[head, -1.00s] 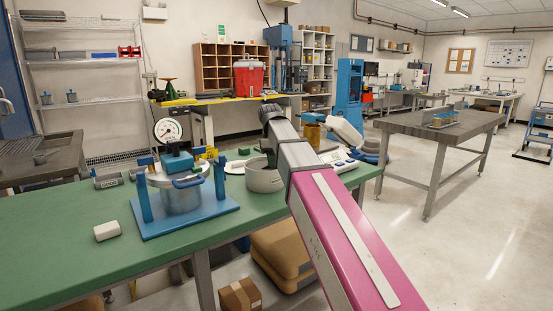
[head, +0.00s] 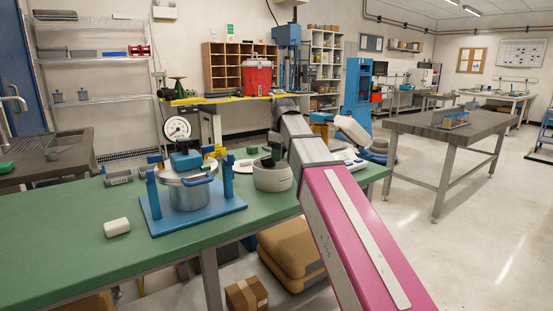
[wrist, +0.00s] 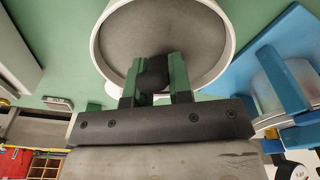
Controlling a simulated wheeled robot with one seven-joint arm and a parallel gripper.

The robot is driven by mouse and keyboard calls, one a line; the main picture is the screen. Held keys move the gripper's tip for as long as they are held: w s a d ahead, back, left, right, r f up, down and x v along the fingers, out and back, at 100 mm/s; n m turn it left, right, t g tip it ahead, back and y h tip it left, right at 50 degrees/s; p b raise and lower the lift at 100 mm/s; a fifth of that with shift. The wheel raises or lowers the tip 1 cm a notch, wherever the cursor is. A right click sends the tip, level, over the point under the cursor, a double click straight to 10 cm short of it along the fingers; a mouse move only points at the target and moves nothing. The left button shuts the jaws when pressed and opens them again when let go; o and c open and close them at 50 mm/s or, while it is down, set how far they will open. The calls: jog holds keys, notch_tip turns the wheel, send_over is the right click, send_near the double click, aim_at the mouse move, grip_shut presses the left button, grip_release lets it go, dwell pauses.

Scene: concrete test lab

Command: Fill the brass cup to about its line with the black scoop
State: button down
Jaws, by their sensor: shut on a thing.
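My gripper (wrist: 153,82) has green fingers shut on the small dark handle of the black scoop (wrist: 153,72). In the wrist view it is over a round, pale-rimmed pot (wrist: 228,62) with dark grey contents. The scoop's bowl cannot be made out. In the head view the pot (head: 272,180) stands on the green bench, with a dark part of the scoop (head: 268,160) at its mouth. A brass-coloured thing (head: 320,124), perhaps the brass cup, shows behind my arm near a white scale (head: 351,160). Its line and fill level are not visible.
A metal pot with a blue handle stands in a blue frame (head: 160,230) left of the pale pot. A dial gauge (head: 177,129) rises behind it. Bare green bench (head: 60,255) is at the left.

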jog(key=shift+s+d+r+t+y, duration=0.1)
jog(key=shift+d+r+t+y, duration=0.1)
jog(key=shift+r+y, duration=0.3)
jog(key=shift+s+d+r+t+y, duration=0.1)
jog(key=shift+d+r+t+y, duration=0.1)
jog(key=shift+r+y, duration=0.3)
jog(key=shift+s+d+r+t+y, duration=0.1)
jog(key=shift+d+r+t+y, duration=0.15)
jog(key=shift+r, duration=0.4)
jog(key=shift+a, duration=0.1)
